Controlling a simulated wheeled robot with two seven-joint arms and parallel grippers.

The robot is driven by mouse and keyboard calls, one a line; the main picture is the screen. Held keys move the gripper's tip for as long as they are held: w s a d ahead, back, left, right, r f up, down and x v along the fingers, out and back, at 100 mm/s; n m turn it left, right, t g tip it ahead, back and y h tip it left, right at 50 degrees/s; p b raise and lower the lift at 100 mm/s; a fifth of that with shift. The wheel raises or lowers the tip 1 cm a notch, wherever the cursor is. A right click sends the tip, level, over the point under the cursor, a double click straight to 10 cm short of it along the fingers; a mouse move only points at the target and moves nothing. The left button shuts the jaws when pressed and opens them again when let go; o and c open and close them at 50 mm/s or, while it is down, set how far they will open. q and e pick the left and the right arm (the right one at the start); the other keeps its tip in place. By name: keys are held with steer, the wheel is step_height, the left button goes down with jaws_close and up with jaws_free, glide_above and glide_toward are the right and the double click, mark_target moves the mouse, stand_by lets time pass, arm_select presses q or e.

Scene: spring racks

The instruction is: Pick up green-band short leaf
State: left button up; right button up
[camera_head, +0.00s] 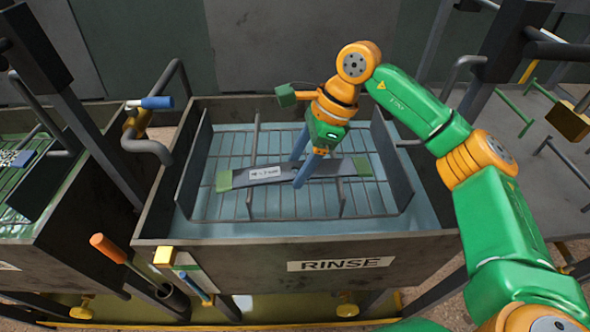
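The green-band short leaf (323,168) is a flat dark grey strip with green bands at both ends and a white label. It lies across the wire rack (285,209) in the rinse tank (190,246). My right gripper (297,173) reaches down over the leaf's middle. One blue-grey finger is at its far edge and the other at its near edge. The fingers are apart with the leaf between them; whether they press on it I cannot tell. My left gripper is not in view.
Upright rack walls (391,168) stand at both sides of the leaf. Another tank with a green rack (25,182) is at the left. An orange-handled tool (108,248) sits at the front left. A grey table (560,180) is at the right.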

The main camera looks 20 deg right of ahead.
jaws_close()
steer(key=shift+w+r, duration=0.1)
